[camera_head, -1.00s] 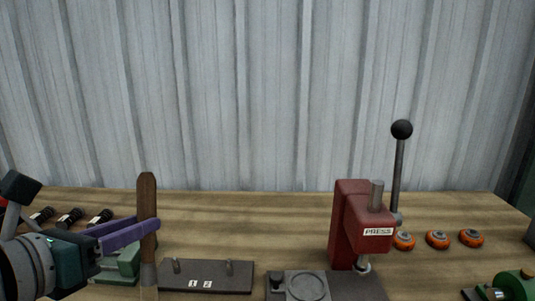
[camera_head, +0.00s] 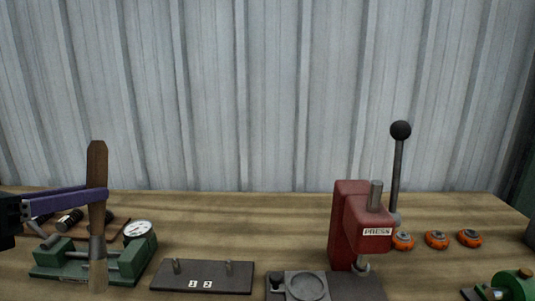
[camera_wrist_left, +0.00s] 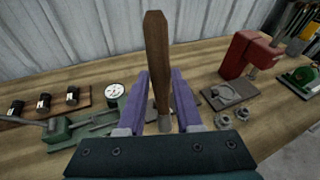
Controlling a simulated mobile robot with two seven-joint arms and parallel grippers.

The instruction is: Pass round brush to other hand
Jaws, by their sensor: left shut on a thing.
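The round brush (camera_head: 97,205) has a brown wooden handle, a metal ferrule and pale bristles. It is upright, handle up and bristles down, at the left of the head view. My left gripper (camera_head: 104,196), with purple fingers, is shut on its handle and holds it in front of the green fixture. In the left wrist view the brush (camera_wrist_left: 157,65) stands between the two purple fingers of the left gripper (camera_wrist_left: 160,95). My right gripper is not in view.
A green fixture (camera_head: 70,262) with a dial gauge (camera_head: 138,231) stands behind the brush. A dark plate (camera_head: 215,284) marked 1 and 2 lies right of it.

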